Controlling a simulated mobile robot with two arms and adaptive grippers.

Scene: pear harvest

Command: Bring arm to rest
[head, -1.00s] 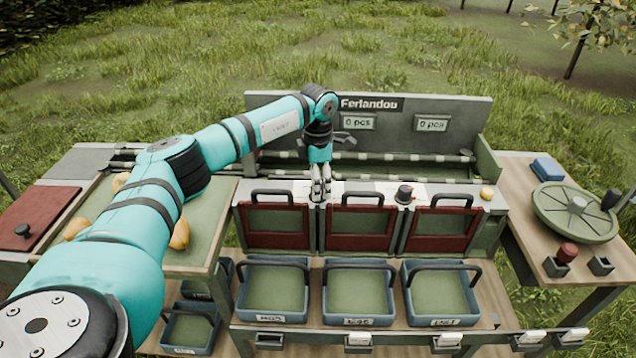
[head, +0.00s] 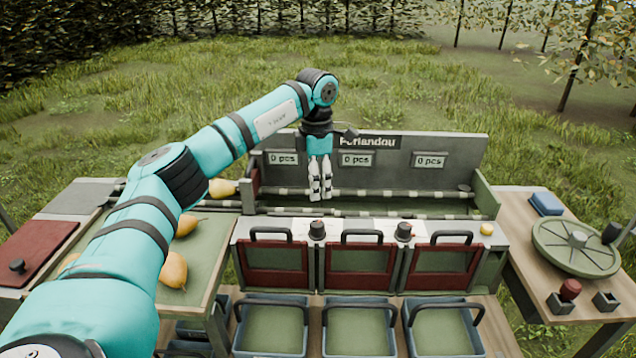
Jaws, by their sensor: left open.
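My left arm comes in from the left in teal and reaches over the sorting station. My left gripper (head: 320,194) points down, open and empty, in front of the station's grey back panel (head: 300,143) and above its trough with rails. The fingers look close to each other but hold nothing. My right gripper is not in view. Several yellow pears lie on the green-topped left table, one of them (head: 172,270) beside my arm. Another pear (head: 222,188) is at the left end of the rails.
Three flaps with red frames and black handles (head: 361,270) line the front, with blue crates (head: 360,329) below. Two dark knobs (head: 404,231) stand on the ledge. The right table holds a green round wheel (head: 576,245) and a red knob (head: 570,289). Open grass lies behind.

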